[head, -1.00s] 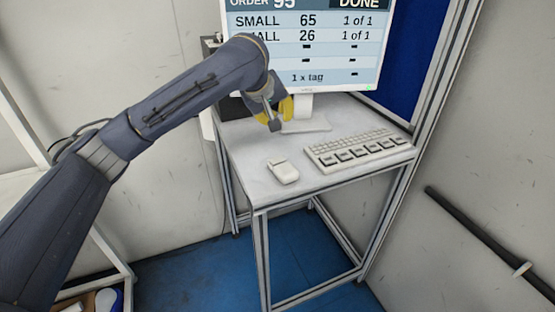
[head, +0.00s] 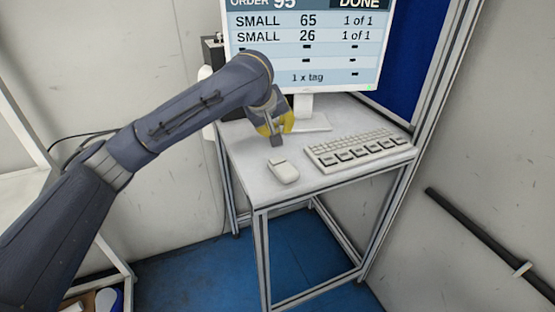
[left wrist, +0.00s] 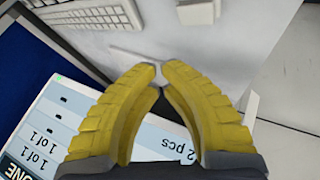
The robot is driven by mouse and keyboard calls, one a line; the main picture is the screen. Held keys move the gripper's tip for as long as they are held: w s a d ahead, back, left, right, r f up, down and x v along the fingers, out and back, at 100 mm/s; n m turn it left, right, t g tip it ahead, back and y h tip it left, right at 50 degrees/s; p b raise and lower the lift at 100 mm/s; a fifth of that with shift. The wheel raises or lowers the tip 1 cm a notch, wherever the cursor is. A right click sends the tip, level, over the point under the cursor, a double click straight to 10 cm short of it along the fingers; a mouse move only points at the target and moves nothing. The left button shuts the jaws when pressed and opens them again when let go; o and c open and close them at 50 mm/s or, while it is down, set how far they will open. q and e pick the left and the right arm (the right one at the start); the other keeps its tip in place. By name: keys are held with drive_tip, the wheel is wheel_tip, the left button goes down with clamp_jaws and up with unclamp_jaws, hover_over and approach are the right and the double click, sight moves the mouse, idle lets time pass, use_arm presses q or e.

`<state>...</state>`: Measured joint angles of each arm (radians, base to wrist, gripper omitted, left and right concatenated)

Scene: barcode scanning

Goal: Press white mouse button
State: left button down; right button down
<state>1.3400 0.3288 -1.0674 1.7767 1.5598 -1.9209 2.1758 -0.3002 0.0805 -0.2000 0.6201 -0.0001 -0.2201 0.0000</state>
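The white mouse (head: 283,172) lies on the light table (head: 245,165), left of the keyboard. In the left wrist view the mouse (left wrist: 198,11) shows at the top edge, partly cut off, beyond the fingertips. My left gripper (head: 277,141) is above the table, just behind the mouse and apart from it, pointing down. Its yellow fingers (left wrist: 159,70) are brought together at the tips with nothing held between them. My right gripper is not in view.
A white keyboard (head: 360,150) lies right of the mouse. A monitor (head: 310,75) with an order list stands behind on its base (head: 312,124). Bare table surrounds the mouse. A dark bar (head: 480,235) runs along the right wall.

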sight(280, 156)
use_arm(q)
drive_tip(key=shift+f, duration=2.8)
drive_tip(key=shift+f, duration=0.2)
drive_tip(key=shift+f, duration=0.25)
drive_tip(key=shift+f, duration=0.45)
drive_tip(key=shift+r, duration=0.15)
idle(0.5)
drive_tip(key=shift+r, duration=0.75)
drive_tip(key=shift+r, duration=2.5)
